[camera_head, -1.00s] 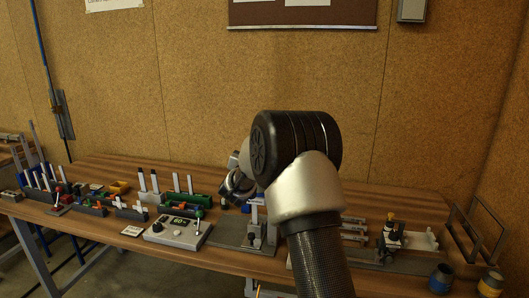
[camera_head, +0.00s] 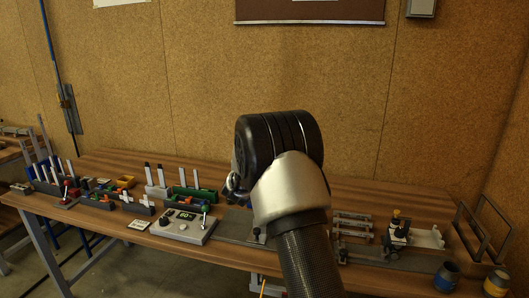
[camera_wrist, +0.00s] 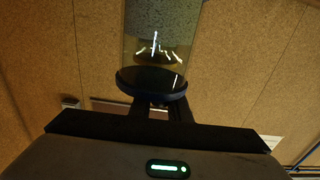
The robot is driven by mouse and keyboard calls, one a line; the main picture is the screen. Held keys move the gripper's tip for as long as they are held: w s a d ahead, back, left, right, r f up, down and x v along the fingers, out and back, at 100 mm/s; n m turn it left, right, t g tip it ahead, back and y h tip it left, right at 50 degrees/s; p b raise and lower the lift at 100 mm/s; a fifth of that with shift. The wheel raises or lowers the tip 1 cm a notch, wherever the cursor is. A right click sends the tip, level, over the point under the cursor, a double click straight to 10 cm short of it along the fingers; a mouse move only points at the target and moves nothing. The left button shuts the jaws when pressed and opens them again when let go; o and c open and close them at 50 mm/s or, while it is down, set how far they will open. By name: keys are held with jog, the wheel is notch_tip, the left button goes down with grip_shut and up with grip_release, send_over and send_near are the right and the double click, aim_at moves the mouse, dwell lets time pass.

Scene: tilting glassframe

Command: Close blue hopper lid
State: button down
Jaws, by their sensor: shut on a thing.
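My gripper (camera_wrist: 160,112) shows in the wrist view with its dark fingers shut at the edge of a dark round disc with a bluish rim, which looks like the blue hopper lid (camera_wrist: 152,84). Beyond the disc is a clear, glassy panel or vessel (camera_wrist: 180,52) with bright reflections and a grey top part. I cannot tell whether the disc touches it. In the head view my arm hides most of the gripper and the lid; only a small bit of metal and blue shows left of my wrist.
The wooden table (camera_head: 345,187) holds a grey control box (camera_head: 183,226), several small bins and racks at left, and a fixture (camera_head: 398,232) at right. A blue-banded cup (camera_head: 446,276) and a yellow-banded cup (camera_head: 496,284) stand at the lower right. A cork wall (camera_head: 190,80) rises behind.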

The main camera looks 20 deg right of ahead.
jog(key=c, duration=1.7)
grip_release()
jog(key=shift+f, duration=0.1)
jog(key=b+v, duration=0.1)
jog(key=v, duration=1.6)
jog(key=shift+s+a+b, duration=0.2)
jog(key=shift+b, duration=0.1)
